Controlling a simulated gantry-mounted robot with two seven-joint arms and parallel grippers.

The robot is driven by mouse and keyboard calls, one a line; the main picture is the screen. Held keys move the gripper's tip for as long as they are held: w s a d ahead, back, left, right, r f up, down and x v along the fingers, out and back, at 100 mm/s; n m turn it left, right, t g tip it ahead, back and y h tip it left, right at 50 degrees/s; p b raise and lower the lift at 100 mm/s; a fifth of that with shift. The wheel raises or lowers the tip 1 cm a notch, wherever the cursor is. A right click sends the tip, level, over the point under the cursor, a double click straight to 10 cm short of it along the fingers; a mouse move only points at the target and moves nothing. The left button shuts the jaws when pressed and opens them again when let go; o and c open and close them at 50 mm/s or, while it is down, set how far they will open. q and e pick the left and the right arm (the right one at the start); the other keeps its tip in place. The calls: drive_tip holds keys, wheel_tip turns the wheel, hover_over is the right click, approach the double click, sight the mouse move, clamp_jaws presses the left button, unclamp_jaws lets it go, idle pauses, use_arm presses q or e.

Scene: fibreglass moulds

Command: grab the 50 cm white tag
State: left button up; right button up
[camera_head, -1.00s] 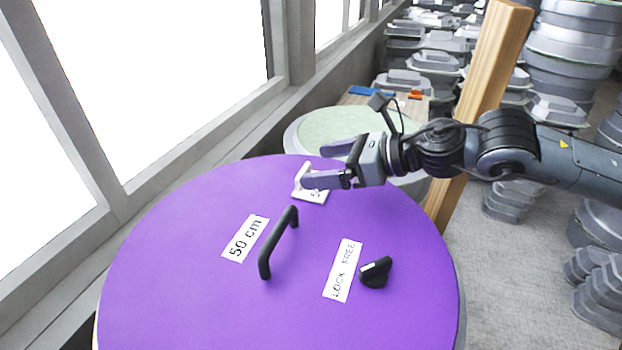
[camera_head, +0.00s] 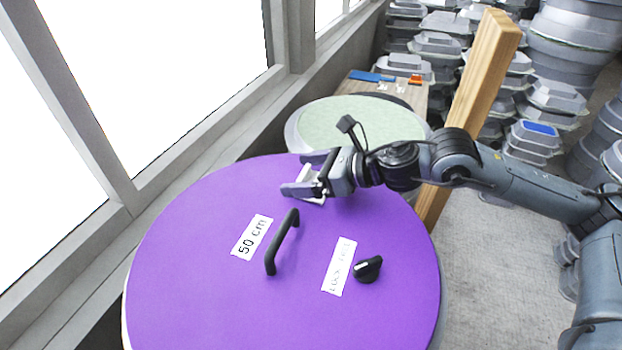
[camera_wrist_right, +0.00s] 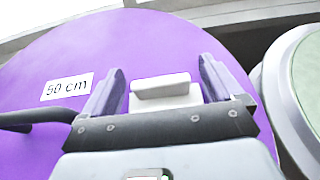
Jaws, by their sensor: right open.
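A small white tag (camera_head: 311,182) with a raised upright plate sits near the far edge of the round purple lid. My right gripper (camera_head: 300,174) is open, with its fingers at the tag, partly hiding it. In the right wrist view the tag's raised plate (camera_wrist_right: 160,86) stands between the two spread fingers, with a gap on each side. Any print on the tag is hidden now. A flat white label reading "50 cm" (camera_head: 251,237) lies on the lid, left of the black handle; it also shows in the right wrist view (camera_wrist_right: 67,87). My left gripper is not in view.
The purple lid (camera_head: 200,290) carries a black bar handle (camera_head: 282,241), a "LOCK FREE" label (camera_head: 339,267) and a black knob (camera_head: 368,269). A pale green round mould (camera_head: 365,122) stands behind. A wooden post (camera_head: 482,85) rises behind my right arm. Window frames line the left.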

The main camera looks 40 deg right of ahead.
drive_tip(key=shift+c, duration=0.2)
drive_tip(key=c, duration=1)
drive_tip(key=shift+r, duration=0.1)
